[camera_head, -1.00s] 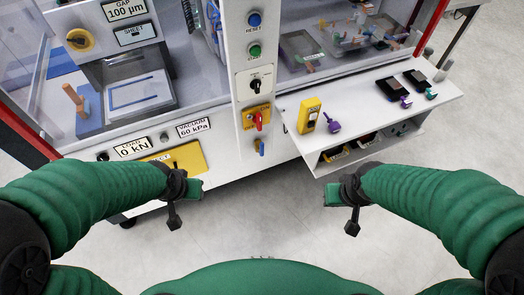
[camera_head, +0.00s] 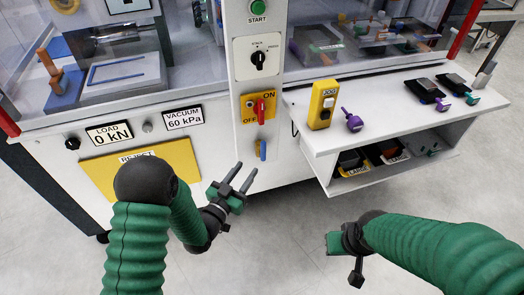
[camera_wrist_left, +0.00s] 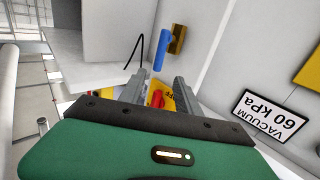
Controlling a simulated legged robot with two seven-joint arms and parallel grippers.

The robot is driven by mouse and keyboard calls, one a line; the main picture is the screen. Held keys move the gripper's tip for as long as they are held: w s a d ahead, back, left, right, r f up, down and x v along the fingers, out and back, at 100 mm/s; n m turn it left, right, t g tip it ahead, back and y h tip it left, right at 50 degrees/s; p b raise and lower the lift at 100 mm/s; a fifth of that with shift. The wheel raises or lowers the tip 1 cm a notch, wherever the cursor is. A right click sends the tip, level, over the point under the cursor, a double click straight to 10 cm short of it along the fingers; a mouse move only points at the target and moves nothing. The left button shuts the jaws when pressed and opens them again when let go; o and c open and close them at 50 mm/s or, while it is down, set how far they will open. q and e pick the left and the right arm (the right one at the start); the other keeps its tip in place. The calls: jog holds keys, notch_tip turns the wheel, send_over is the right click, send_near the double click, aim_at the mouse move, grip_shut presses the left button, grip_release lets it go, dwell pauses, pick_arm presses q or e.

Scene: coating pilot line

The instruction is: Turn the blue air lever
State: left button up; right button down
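The blue air lever (camera_head: 262,150) hangs below the red ON/OFF switch on the white machine column. In the left wrist view the blue lever (camera_wrist_left: 161,50) sticks out from a brass-coloured fitting (camera_wrist_left: 177,39), just beyond the fingertips. My left gripper (camera_head: 244,171) is open and empty, its two fingers apart and pointing up toward the lever, just below and left of it. The fingers also show in the wrist view (camera_wrist_left: 160,82), not touching the lever. My right gripper (camera_head: 342,245) is at the lower right, away from the panel; its finger opening cannot be made out.
The red switch (camera_head: 261,109) on its yellow plate is close above the lever. A white shelf (camera_head: 320,141) juts out to the right, carrying a yellow box (camera_head: 322,105) and a purple tool (camera_head: 351,120). A yellow reject panel (camera_head: 100,172) is at left. Open floor lies below.

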aim_at(262, 149)
pick_arm(q)
jog(key=b+x, duration=0.2)
jog(key=x, duration=0.9)
jog(key=shift+w+d+f+b, duration=0.1)
jog(key=shift+w+d+b, duration=0.1)
jog(key=shift+d+b, duration=0.1)
jog(key=shift+w+d, duration=0.15)
jog(key=shift+w, duration=0.15)
grip_shut()
dwell(0.4)
